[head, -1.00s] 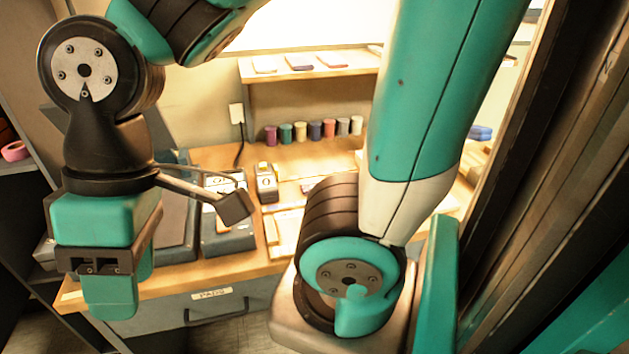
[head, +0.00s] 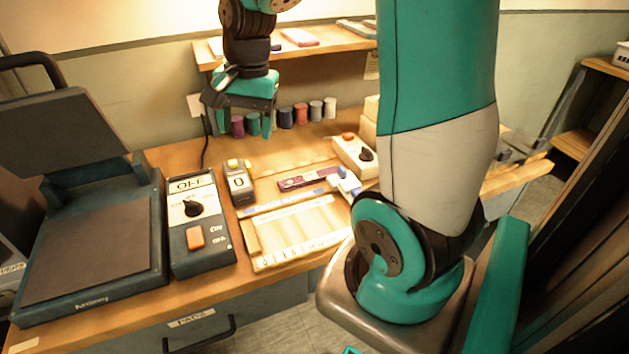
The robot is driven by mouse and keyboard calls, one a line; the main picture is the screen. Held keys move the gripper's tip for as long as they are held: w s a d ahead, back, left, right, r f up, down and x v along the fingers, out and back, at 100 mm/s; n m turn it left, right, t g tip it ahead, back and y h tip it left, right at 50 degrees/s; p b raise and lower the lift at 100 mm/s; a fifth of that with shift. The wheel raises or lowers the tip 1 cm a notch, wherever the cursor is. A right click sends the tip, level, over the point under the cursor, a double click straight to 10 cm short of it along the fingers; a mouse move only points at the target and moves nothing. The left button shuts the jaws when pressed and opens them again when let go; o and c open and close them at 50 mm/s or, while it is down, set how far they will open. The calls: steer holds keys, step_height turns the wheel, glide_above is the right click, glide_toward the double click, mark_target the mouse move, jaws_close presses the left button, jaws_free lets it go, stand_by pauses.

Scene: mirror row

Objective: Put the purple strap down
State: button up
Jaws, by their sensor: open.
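A flat dark purple strip (head: 305,180), which looks like the purple strap, lies on the wooden bench behind a pale ruled board. Small light markings show on it. My gripper (head: 241,132) is open, pointing down above the back of the bench, to the left of and beyond the strip. Nothing shows held between its fingers. Spools stand behind it, and the fingers partly hide the purple spool (head: 237,125).
A press with a raised lid (head: 65,135) and a control box (head: 200,225) fill the bench's left. A small counter (head: 239,184), a pale ruled board (head: 290,236) and a knobbed box (head: 354,153) surround the strip. A shelf (head: 340,52) with flat pieces hangs behind.

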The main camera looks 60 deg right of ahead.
steer(key=d+f+m, duration=0.3)
steer(key=d+m, duration=0.2)
steer(key=d, duration=0.3)
steer(key=m+g+h, duration=0.1)
steer(key=m, duration=0.6)
glide_above(315, 174)
step_height(315, 174, down, 3)
steer(key=f, duration=0.7)
steer(key=s+f, duration=0.1)
steer(key=f, duration=0.2)
steer(key=shift+a+f, duration=0.2)
steer(key=shift+f, duration=0.2)
steer(key=shift+w+d+f, duration=0.1)
steer(key=shift+w+f, duration=0.05)
steer(key=shift+f, duration=0.9)
steer(key=shift+w+f, duration=0.15)
steer(key=shift+f, duration=0.85)
steer(key=shift+w+d+f, duration=0.1)
steer(key=shift+w+f, duration=0.05)
steer(key=shift+f, duration=0.9)
steer(key=c, duration=1.1)
steer(key=shift+r, duration=0.1)
